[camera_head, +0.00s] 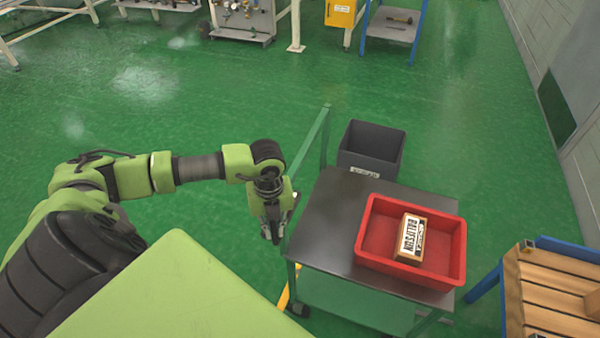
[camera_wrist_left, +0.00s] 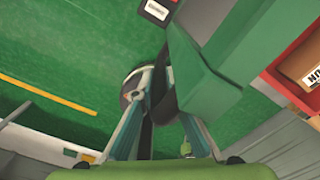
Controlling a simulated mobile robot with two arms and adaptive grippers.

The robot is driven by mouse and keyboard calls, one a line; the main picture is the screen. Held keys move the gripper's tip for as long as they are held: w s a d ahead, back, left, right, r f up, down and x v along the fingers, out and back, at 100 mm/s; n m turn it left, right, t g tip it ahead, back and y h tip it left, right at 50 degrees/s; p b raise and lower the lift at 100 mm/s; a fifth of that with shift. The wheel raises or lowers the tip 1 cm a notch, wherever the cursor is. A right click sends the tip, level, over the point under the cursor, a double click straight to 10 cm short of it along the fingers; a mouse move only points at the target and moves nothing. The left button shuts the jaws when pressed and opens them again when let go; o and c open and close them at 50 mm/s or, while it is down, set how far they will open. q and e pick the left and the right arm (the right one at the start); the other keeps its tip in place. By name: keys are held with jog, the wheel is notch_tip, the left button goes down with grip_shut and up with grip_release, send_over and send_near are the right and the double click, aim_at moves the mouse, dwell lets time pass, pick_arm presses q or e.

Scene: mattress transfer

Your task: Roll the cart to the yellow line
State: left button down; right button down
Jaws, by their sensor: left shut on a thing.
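The cart (camera_head: 325,215) has a dark flat top and a green frame, with a raised green handle bar (camera_head: 315,140) on its left side. My left gripper (camera_head: 275,232) is at that left side, pointing down, and is shut on the green handle. In the left wrist view the gripper (camera_wrist_left: 158,92) has its fingers on either side of the bar; the exact contact is partly hidden. A yellow line (camera_wrist_left: 48,95) runs along the green floor in the left wrist view. A short yellow strip (camera_head: 284,297) shows beside the cart's near left leg. My right gripper is not in view.
A red tray (camera_head: 458,245) holding a labelled box (camera_head: 410,238) sits on the cart. A dark bin (camera_head: 372,145) stands behind the cart. A blue-framed wooden table (camera_head: 545,290) is close on the right. Open green floor lies left; shelving stands at the back.

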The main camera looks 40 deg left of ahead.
pick_arm(q)
jog(key=a, duration=0.2)
jog(key=s+a, duration=0.1)
jog(key=a, duration=0.2)
jog(key=shift+s+r+b, duration=0.1)
jog(key=shift+s+b, duration=0.05)
jog(key=shift+b, duration=0.25)
jog(key=c, duration=2.1)
grip_release()
jog(key=shift+o, duration=0.3)
jog(key=shift+s+a, duration=0.1)
notch_tip(320, 180, up, 12)
